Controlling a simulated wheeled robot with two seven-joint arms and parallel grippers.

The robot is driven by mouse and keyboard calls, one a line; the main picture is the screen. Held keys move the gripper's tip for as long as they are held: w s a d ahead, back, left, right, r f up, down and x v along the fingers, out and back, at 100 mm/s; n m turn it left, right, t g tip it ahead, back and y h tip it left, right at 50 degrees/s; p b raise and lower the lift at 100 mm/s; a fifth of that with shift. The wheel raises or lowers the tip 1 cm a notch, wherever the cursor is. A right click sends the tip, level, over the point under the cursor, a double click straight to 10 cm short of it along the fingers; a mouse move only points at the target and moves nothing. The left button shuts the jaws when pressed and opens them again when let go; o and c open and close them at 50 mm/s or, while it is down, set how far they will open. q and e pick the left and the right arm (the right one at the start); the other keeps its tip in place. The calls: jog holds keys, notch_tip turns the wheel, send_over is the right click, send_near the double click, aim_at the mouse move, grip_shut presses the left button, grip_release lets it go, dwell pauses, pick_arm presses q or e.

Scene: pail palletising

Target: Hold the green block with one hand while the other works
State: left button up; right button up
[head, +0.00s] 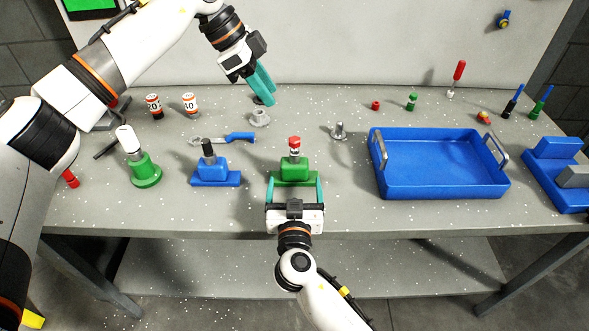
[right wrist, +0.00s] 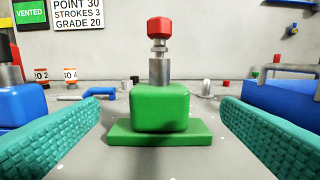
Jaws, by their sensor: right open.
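The green block (head: 294,173) stands upright near the front of the table, with a metal stem and a red cap (head: 294,142) on top. It also shows in the right wrist view (right wrist: 160,108), on its wider green base (right wrist: 160,133). My right gripper (head: 295,181) is open, with one teal finger on each side of the block; the right wrist view shows gaps between both fingers and the block. My left gripper (head: 268,96) is above the back of the table, well apart from the block. Its teal fingers overlap in the view, so their opening is unclear.
A blue block (head: 212,172) and a green round-based piece (head: 146,170) stand to the left. A grey flanged piece (head: 260,117) is below my left gripper and a blue-handled tool (head: 238,138) lies nearby. A blue tray (head: 440,187) is on the right.

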aim_at(295, 171)
jog(key=w, duration=0.8)
